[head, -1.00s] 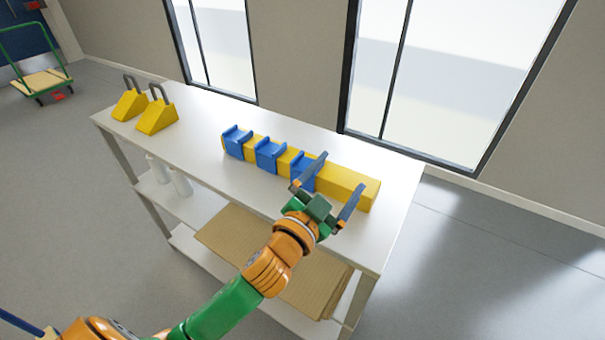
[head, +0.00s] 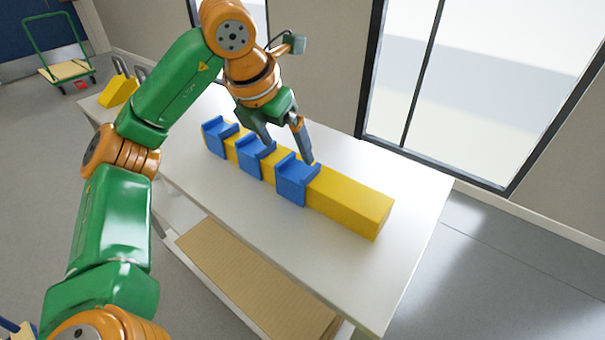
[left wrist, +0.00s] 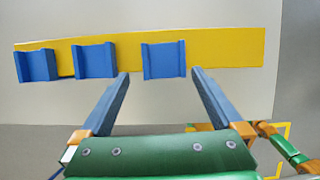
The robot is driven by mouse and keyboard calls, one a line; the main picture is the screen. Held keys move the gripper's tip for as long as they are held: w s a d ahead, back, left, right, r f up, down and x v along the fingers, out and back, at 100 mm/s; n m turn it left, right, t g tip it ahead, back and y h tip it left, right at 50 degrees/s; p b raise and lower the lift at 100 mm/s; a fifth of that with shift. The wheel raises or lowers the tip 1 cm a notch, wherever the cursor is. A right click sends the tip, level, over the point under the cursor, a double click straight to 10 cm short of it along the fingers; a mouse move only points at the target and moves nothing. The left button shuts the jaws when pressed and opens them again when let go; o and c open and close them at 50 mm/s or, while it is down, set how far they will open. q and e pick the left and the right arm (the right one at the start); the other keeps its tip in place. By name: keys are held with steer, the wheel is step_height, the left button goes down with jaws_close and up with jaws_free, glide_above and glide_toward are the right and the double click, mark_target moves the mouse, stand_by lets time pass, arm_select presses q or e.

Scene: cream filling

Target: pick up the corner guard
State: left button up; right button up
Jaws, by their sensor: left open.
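Three blue corner guards sit over a long yellow bar (head: 350,203) on the white table: a left one (head: 219,137), a middle one (head: 255,157) and a right one (head: 297,180). My left gripper (head: 289,152) is open and empty, its fingers pointing down close to the middle and right guards. In the left wrist view the right guard (left wrist: 164,60) lies just beyond and between the spread fingertips (left wrist: 160,73), with no contact visible. The other two guards (left wrist: 95,60) lie to the left there. My right gripper is not in view.
A yellow wedge with a grey handle (head: 118,90) stands at the table's far left, partly behind my arm. The white tabletop (head: 375,290) is clear in front of the bar. Brown sheets (head: 245,275) lie on the shelf below. Windows are behind.

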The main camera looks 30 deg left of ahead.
mark_target(297, 172)
arm_select(q)
steer(key=x, duration=0.1)
steer(key=p+x, duration=0.1)
steer(key=x, duration=0.3)
steer(key=shift+s+d+f, duration=0.2)
steer(key=shift+s+d, duration=0.05)
steer(key=shift+s, duration=0.15)
steer(key=shift+w+f, duration=0.2)
steer(key=shift+w, duration=0.05)
steer(key=shift+s, duration=0.1)
steer(key=c, duration=1.1)
